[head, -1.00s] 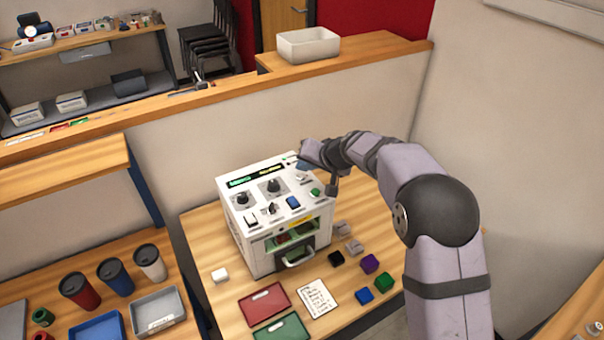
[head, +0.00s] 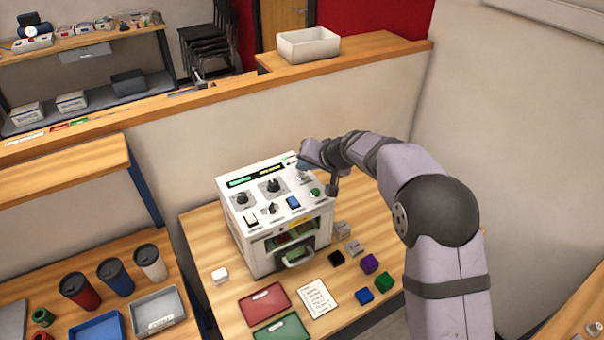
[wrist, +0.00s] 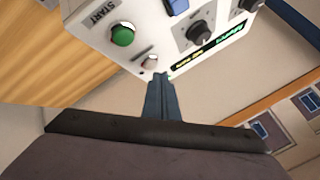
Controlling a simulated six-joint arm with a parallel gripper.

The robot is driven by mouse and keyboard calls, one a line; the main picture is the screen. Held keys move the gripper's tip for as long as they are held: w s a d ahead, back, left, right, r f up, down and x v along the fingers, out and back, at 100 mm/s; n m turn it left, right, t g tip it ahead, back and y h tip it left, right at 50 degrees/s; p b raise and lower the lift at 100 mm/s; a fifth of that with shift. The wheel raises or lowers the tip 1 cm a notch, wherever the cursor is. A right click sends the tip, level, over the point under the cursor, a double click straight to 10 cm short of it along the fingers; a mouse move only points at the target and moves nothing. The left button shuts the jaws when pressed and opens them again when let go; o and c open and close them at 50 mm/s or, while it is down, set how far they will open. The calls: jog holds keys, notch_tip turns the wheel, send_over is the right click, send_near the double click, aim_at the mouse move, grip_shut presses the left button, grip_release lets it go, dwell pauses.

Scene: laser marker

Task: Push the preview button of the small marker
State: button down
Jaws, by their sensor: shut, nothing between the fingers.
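The small marker (head: 268,250) is a white box on the wooden table, with knobs, switches and displays on its sloped top panel. A blue button (head: 293,202) sits mid-panel and a green button (head: 315,192) at its right; I cannot read a preview label. In the wrist view the green button (wrist: 122,35), beside the word START, and a small pale knob or button (wrist: 149,63) show near my gripper. My gripper (wrist: 160,78) is shut and empty, its tips close to the panel edge by that pale part; contact cannot be told. In the head view it is at the panel's far right corner.
Red (head: 264,304) and green (head: 281,328) trays, a note card (head: 315,299) and several coloured blocks lie in front of the marker. A low partition (head: 190,143) stands behind it. A white block (head: 220,274) lies to its left.

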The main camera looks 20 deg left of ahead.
aim_at(305, 180)
jog(key=shift+f+b, duration=0.65)
jog(key=shift+b, duration=0.3)
dwell(0.6)
jog(key=shift+r, duration=0.1)
jog(key=shift+r+p, duration=0.35)
jog(key=shift+r, duration=0.2)
notch_tip(305, 180, up, 6)
jog(key=p, duration=0.4)
dwell(0.5)
jog(key=shift+d, duration=0.1)
